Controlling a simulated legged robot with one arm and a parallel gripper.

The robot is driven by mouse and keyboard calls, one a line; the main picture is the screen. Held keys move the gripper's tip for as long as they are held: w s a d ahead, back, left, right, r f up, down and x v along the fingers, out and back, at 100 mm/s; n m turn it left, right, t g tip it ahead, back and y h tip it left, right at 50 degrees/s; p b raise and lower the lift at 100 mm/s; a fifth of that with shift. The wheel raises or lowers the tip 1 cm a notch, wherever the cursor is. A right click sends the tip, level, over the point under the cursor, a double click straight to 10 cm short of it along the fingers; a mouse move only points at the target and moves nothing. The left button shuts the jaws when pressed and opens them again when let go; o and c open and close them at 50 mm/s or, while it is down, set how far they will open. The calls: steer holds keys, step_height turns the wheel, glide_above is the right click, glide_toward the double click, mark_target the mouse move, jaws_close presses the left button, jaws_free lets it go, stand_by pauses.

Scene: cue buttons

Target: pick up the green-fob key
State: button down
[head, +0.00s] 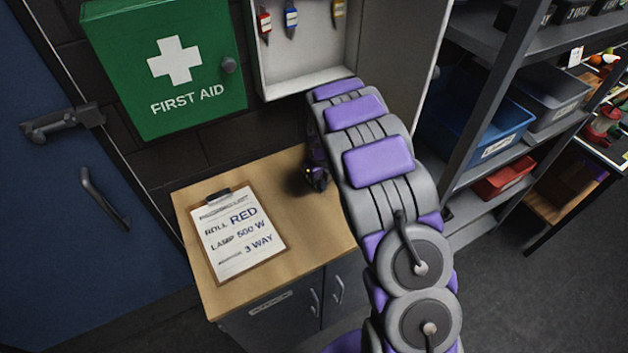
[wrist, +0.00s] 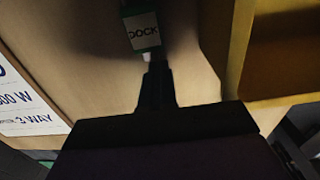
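The green-fob key (wrist: 141,30) shows at the top of the wrist view, with a white label reading DOCK and a pale end pointing toward my fingers. My gripper (wrist: 156,68) reaches up to that pale end as one narrow dark wedge. Whether the fingers touch or grip the key cannot be told. In the head view my gripper (head: 318,180) is low over the wooden counter top (head: 190,197), beside the clipboard and below the key cabinet. The green-fob key is not visible in the head view.
Red (head: 264,22), blue (head: 291,17) and yellow (head: 338,10) fobs hang in the open key cabinet (head: 300,78). A clipboard (head: 238,235) lies on the counter. A green first aid box (head: 168,62) is on the wall. Shelving with bins (head: 500,128) stands right.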

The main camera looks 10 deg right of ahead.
steer(key=shift+s+a+f, duration=0.25)
steer(key=shift+s+f, duration=0.15)
steer(key=shift+f, duration=0.2)
stand_by(0.4)
steer(key=shift+r, duration=0.1)
steer(key=shift+w+a+r, duration=0.1)
steer(key=shift+w+r, duration=0.1)
steer(key=shift+r, duration=0.3)
step_height(320, 180, up, 3)
steer(key=shift+w+a+f+p, duration=0.1)
steer(key=shift+a+p, duration=0.05)
steer(key=shift+p, duration=0.35)
steer(key=s+d, duration=0.1)
steer(key=s, duration=0.3)
steer(key=s+d+r+p, duration=0.1)
steer(key=s+d, duration=0.1)
steer(key=s, duration=0.3)
steer(key=s+d, duration=0.1)
steer(key=s, duration=0.4)
steer(key=shift+d+r+p, duration=0.3)
steer(key=shift+d+p, duration=0.05)
steer(key=shift+d, duration=0.05)
steer(key=shift+s+d, duration=0.35)
steer(key=shift+d, duration=0.05)
steer(key=shift+c, duration=1.9)
jaws_free()
steer(key=shift+a, duration=0.1)
